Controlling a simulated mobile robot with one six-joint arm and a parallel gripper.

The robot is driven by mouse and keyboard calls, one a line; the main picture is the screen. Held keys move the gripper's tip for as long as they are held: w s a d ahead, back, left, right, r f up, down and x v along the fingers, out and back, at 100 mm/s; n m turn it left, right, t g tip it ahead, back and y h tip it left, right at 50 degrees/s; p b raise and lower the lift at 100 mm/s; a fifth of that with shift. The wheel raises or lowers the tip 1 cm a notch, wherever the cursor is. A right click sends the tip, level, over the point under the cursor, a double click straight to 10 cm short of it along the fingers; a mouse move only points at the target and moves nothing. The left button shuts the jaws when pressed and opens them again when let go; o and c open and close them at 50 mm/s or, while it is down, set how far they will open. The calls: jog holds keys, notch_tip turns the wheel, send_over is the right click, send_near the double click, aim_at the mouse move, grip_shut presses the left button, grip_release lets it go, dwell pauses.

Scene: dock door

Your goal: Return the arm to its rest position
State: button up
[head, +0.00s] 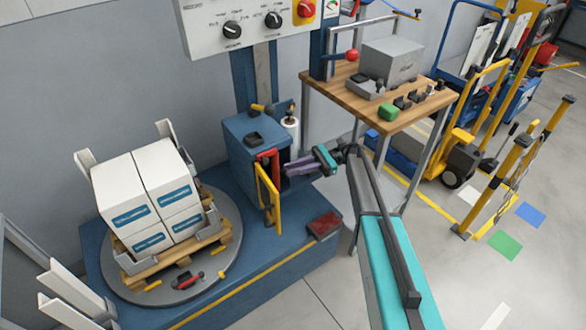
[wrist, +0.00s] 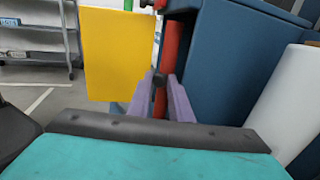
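My gripper (head: 300,167) is at the end of my teal arm, beside the blue cabinet (head: 243,150) of the wrapping machine. Its two purple fingers point left toward a red bar and a yellow panel (head: 267,195) on the cabinet. In the wrist view the fingers (wrist: 160,88) stand apart. A small dark piece shows between their tips, in front of the red bar (wrist: 172,55). I cannot tell whether the tips touch it. The yellow panel also shows in the wrist view (wrist: 118,55), left of the fingers. No object is clearly held.
A white roll (head: 291,136) stands just behind my gripper. A wooden-topped workbench (head: 345,93) with a green item (head: 388,112) is behind my arm. Stacked white boxes (head: 125,192) sit on a pallet on the turntable (head: 225,262) at left. The floor at lower right is mostly open.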

jog(key=o, duration=0.3)
jog(key=shift+a, duration=0.1)
jog(key=shift+o, duration=0.3)
jog(key=shift+w+r, duration=0.1)
jog(key=shift+r, duration=0.15)
